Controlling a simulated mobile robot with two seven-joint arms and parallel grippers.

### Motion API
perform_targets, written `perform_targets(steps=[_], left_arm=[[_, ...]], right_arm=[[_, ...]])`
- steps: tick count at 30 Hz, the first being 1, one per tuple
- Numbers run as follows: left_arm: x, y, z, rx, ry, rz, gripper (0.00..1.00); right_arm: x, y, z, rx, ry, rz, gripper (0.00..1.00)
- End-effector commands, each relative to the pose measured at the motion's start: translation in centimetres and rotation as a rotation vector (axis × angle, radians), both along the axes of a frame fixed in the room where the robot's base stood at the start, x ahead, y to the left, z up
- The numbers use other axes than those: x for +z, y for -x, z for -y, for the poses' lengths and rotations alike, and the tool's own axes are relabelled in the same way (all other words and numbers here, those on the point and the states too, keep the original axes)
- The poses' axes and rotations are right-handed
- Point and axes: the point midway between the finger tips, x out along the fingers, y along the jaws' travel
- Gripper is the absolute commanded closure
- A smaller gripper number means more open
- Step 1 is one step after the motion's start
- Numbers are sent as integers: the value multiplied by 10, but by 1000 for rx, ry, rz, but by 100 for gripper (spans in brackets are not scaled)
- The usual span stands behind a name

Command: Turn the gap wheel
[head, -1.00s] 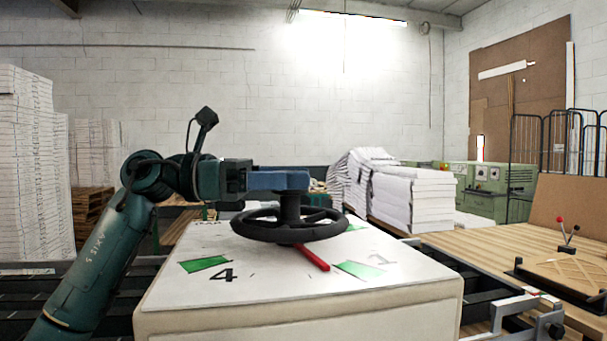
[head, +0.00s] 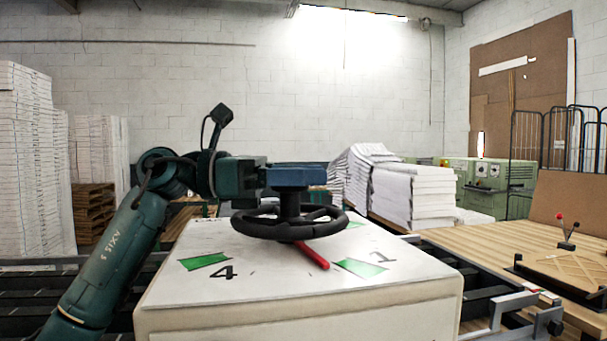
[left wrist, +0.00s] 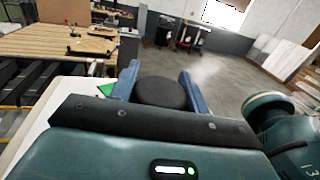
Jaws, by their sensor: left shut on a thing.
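The gap wheel (head: 262,224) is a black handwheel lying flat above a white box top (head: 300,285). A red pointer (head: 313,257) under it lies between the figures 4 and 1, nearer the 1. Green patches are marked on the top. My left gripper (head: 298,178) has blue fingers and is shut on the wheel's raised central hub. In the left wrist view the round black hub (left wrist: 161,93) sits between the two blue fingers. The far side of the dial is partly hidden behind the wheel. My right gripper is not in view.
A wooden table (head: 490,245) with a small fixture stands to the right, with metal clamps at its near edge. Paper stacks (head: 412,195) and green machines (head: 485,180) stand behind. Tall white stacks (head: 28,165) are at the left.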

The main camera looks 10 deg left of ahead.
Motion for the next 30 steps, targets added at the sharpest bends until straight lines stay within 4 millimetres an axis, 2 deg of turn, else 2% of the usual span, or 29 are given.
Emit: perform_targets(steps=[1, 9, 13, 21, 30], left_arm=[[0, 0, 0, 1, 0, 0, 75], [0, 0, 0, 1, 0, 0, 95], [-2, -1, -1, 41, -4, 1, 95], [-1, -4, -2, 271, -6, 7, 95], [1, -5, -2, 324, 0, 4, 95]], right_arm=[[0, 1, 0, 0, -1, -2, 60], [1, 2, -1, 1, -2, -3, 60], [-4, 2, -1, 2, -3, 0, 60], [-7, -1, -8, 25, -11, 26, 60], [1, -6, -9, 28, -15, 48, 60]])
